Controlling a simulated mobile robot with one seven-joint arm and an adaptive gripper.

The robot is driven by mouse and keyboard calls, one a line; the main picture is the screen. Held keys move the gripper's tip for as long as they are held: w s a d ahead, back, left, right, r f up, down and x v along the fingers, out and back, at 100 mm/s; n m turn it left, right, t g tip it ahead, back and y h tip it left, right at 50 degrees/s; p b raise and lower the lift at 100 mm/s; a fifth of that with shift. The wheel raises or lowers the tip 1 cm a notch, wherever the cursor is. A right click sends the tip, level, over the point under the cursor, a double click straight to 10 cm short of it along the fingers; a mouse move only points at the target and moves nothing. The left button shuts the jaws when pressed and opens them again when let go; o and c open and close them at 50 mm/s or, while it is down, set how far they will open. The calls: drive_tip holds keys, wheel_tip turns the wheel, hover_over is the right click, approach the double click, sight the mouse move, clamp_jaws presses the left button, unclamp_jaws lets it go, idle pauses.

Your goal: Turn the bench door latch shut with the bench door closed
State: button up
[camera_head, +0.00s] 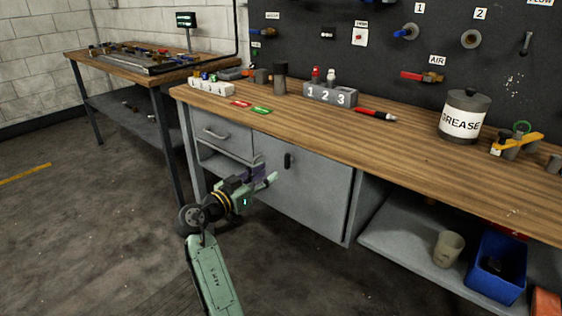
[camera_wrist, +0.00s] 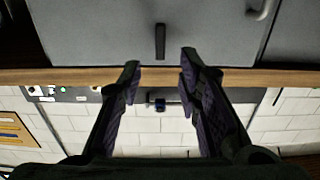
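The grey bench door (camera_head: 318,198) sits flush with the bench front and looks closed. Its dark latch (camera_head: 288,160) is a short bar near the door's top left, standing upright. In the wrist view the latch (camera_wrist: 160,41) also runs up and down, on the grey door face (camera_wrist: 105,30). My gripper (camera_head: 266,170) is in front of the door's left part, left of and slightly below the latch in the head view. In the wrist view its two fingers (camera_wrist: 159,65) are apart, with nothing between them. The latch lies beyond the fingertips, and no contact shows.
A grey drawer (camera_head: 222,137) with a bar handle is left of the door. The wooden bench top (camera_head: 400,150) overhangs above, carrying a grease can (camera_head: 463,117) and a numbered block (camera_head: 330,95). An open shelf at right holds a blue bin (camera_head: 497,268). The floor in front is clear.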

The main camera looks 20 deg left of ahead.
sight(285, 161)
drive_tip(key=p+x, duration=0.2)
drive_tip(key=x, duration=0.7)
drive_tip(key=shift+c, duration=0.2)
clamp_jaws()
